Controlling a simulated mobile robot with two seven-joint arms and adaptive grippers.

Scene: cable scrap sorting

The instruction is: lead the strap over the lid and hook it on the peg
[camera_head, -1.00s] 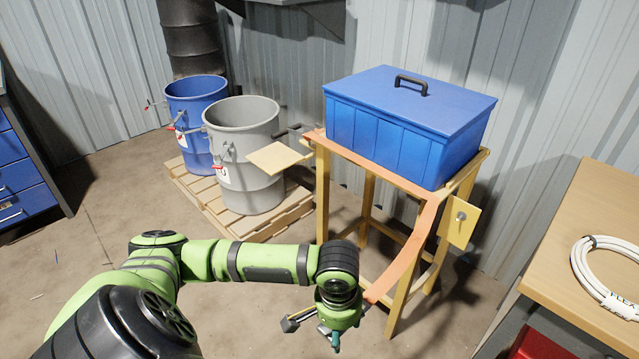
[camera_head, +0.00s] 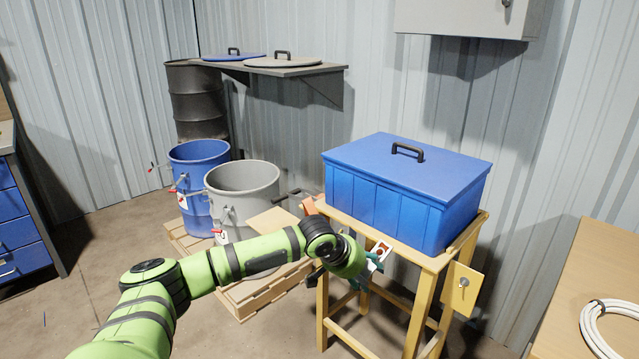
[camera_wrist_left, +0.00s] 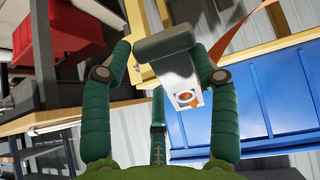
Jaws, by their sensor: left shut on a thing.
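The blue box (camera_head: 385,205) stands on a yellow wooden stand (camera_head: 412,262). Its lid (camera_head: 450,163) is closed, with a black handle on top. The peg (camera_head: 464,282) is on a yellow plate at the stand's right side. My left gripper (camera_head: 372,264) is in front of the box, below the lid's level. It is shut on the strap's end piece (camera_wrist_left: 184,78), a grey part with a pale holed tab. This tab (camera_head: 381,248) also shows in the head view. The orange strap (camera_wrist_left: 245,30) runs off beyond it; in the head view only a short bit (camera_head: 308,206) shows at the stand's left. My right gripper is not in view.
A grey bin (camera_head: 243,182) and a blue bin (camera_head: 200,158) stand on a pallet at left. A workbench (camera_head: 600,250) with a white cable coil (camera_head: 608,328) is at right. A grey cabinet (camera_head: 470,18) hangs above the box. The space over the lid is clear.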

